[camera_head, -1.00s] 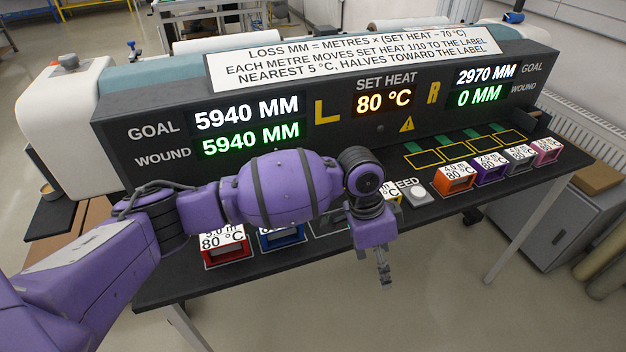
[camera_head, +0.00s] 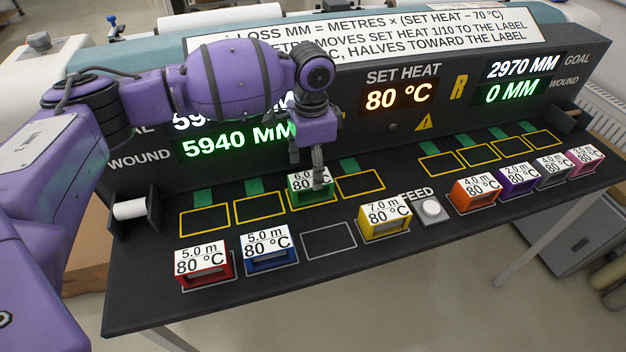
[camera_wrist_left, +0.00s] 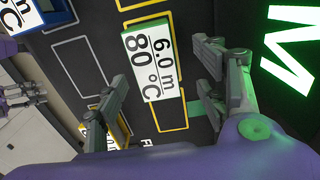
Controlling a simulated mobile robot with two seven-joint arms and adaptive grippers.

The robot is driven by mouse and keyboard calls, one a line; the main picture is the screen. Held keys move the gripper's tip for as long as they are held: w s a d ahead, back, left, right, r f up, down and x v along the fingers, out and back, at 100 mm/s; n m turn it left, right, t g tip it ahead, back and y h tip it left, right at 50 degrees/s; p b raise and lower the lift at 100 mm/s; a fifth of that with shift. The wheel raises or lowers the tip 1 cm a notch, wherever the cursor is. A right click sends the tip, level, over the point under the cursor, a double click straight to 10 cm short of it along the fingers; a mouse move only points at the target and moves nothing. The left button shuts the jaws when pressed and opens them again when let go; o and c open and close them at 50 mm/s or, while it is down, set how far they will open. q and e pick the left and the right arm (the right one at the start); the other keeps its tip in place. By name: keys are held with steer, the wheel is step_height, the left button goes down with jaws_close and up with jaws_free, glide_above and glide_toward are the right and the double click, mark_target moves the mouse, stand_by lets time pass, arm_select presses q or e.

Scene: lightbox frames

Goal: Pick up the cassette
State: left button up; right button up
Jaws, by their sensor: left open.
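A green cassette (camera_head: 300,198) labelled 6.0 m, 80 °C sits in a yellow-outlined slot on the black bench. It also shows in the left wrist view (camera_wrist_left: 152,62), lying between the fingers. My left gripper (camera_head: 318,178) points down at this cassette, at its right side in the head view. The left wrist view shows the two fingers (camera_wrist_left: 160,70) apart, one on each side of the cassette; I cannot tell whether they touch it.
Red (camera_head: 203,263), blue (camera_head: 268,248) and yellow (camera_head: 385,222) cassettes stand along the front, with an empty white outline (camera_head: 328,241) between blue and yellow. A FEED button (camera_head: 431,208) and orange (camera_head: 476,194) and purple (camera_head: 518,178) cassettes are right. Other yellow slots are empty.

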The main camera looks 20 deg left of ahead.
mark_target(310, 179)
arm_select(q)
steer(key=shift+s+f, duration=0.2)
steer(key=shift+f, duration=0.3)
steer(key=shift+s+f, duration=0.2)
steer(key=shift+f, duration=0.25)
step_height(310, 179, down, 4)
steer(key=shift+r, duration=0.15)
steer(key=c, duration=1.5)
arm_select(e)
steer(key=shift+s+d, duration=0.15)
steer(key=shift+s, duration=0.1)
